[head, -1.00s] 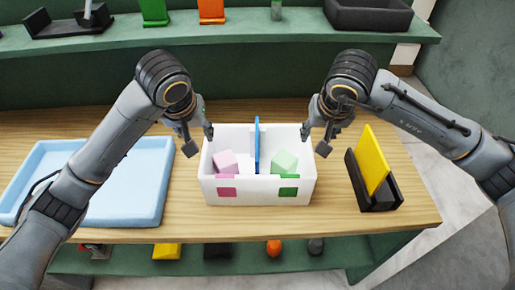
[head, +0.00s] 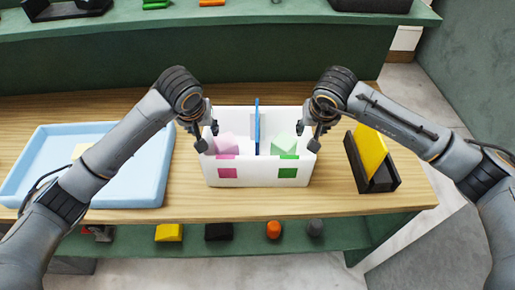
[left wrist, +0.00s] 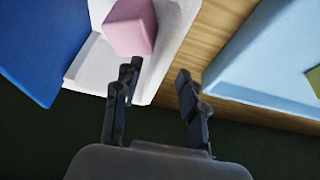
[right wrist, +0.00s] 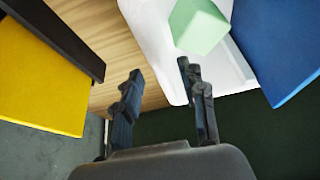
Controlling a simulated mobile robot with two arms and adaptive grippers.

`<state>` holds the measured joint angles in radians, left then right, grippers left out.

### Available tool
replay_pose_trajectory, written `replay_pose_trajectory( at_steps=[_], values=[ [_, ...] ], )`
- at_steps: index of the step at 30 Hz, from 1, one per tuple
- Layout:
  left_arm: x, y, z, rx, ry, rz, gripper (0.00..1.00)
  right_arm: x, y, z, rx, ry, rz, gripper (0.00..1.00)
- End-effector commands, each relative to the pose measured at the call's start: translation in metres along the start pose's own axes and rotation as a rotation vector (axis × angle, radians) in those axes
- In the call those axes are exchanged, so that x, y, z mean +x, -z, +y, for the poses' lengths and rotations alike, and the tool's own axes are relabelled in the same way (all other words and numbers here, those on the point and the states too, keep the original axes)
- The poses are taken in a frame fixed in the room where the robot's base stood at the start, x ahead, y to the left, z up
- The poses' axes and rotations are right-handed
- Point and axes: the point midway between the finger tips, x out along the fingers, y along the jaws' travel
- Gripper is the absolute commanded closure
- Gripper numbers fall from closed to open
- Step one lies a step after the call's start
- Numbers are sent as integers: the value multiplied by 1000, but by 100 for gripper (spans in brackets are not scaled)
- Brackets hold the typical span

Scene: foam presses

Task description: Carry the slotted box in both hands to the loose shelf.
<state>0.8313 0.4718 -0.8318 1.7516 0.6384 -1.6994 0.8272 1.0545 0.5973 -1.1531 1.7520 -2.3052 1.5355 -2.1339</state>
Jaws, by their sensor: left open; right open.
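The slotted box (head: 256,174) is white and stands on the wooden table. A blue divider (head: 257,118) is upright in its middle. A pink block (head: 227,145) lies in the left compartment and a green block (head: 285,145) in the right. My left gripper (head: 206,137) is open at the left wall; the left wrist view shows its fingers (left wrist: 157,76) on either side of that wall. My right gripper (head: 307,137) is open at the right wall, with its fingers (right wrist: 160,72) likewise on either side. I cannot tell which shelf is the loose one.
A light blue tray (head: 130,197) lies left of the box, partly under my left arm. A black holder (head: 384,184) with a yellow plate (head: 372,152) stands close on the right. A green shelf (head: 240,22) is behind. A lower green shelf (head: 200,246) holds small objects.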

Motion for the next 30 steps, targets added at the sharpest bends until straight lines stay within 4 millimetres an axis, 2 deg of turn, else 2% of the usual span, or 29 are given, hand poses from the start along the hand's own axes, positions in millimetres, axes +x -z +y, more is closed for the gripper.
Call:
replay_pose_trajectory(
  at_steps=[3, 9, 20, 26, 27, 30],
  values=[
    [19, 0, 0, 0, 1, -1, 58, 20, -1, -1, 0, 1, -2, 58],
    [37, 0, 1, 2, -1, 0, 58, 37, 0, 0, -1, 1, 0, 58],
    [41, 0, 0, 1, -1, 1, 58, 41, 0, 0, -1, 1, 0, 58],
    [41, 0, 0, 1, -1, 1, 97, 41, 0, 0, -1, 1, 0, 97],
    [41, 0, 0, 1, -1, 1, 100, 41, 0, 0, -1, 0, 0, 100],
    [41, 0, 0, 1, -1, 1, 100, 41, 0, 0, -1, 0, 0, 100]
  ],
)
